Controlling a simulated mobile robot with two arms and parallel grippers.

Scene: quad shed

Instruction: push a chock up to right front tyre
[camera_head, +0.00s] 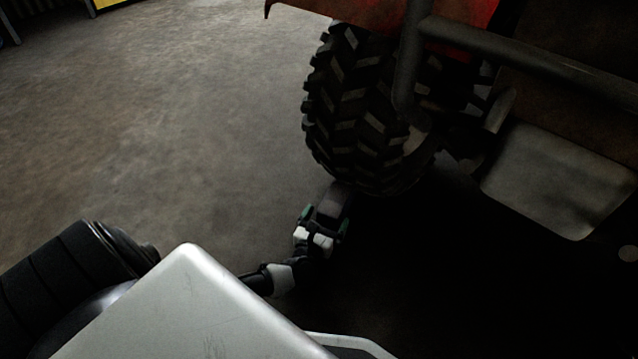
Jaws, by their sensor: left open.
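The knobbly black tyre (355,110) of a red quad stands on the floor at the upper middle. A small dark grey-brown block, which looks like the chock (333,198), lies on the floor at the near foot of the tyre. It looks close against the tread, but the shadow hides whether they touch. My left gripper (326,217) is low at the near side of the block, with its green-marked fingers apart on either side of it. I cannot tell whether the fingers touch the block. My right gripper is not in view.
The quad's dark bars (520,55) and a grey metal plate (560,180) overhang the right side. The floor under them is in deep shadow. The concrete floor (170,120) on the left is clear. A yellow item (108,3) shows at the top left.

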